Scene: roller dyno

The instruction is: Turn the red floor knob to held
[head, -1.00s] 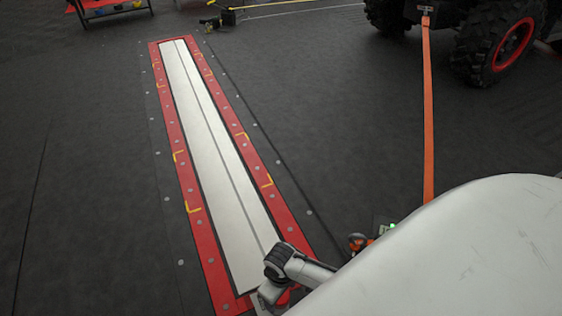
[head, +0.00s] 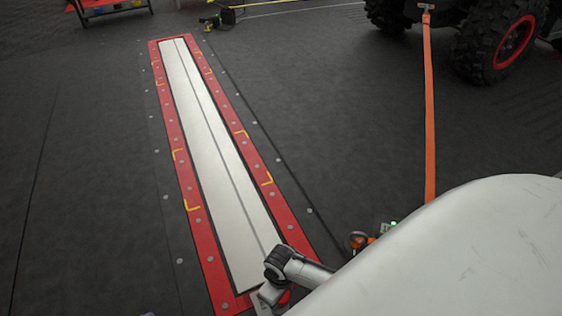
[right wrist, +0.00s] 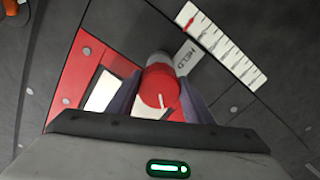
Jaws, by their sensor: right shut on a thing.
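The red floor knob (right wrist: 158,90) shows in the right wrist view, between the two fingers of my right gripper (right wrist: 157,97). The fingers are shut on it from both sides. A short white line on the knob's face points toward the bottom of that view. A grey plate lettered HELD (right wrist: 187,57) lies beside the knob at its upper right. In the head view my right gripper (head: 266,296) is low at the near end of the red-framed strip, and only a bit of red shows by it. My left gripper is not in view.
The red frame (head: 205,245) surrounds a long white strip (head: 215,150) in the dark floor. A white scale (right wrist: 228,50) with dark ticks lies past the knob. An orange strap (head: 428,120) runs from a vehicle with large tyres (head: 500,45). The floor at left is clear.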

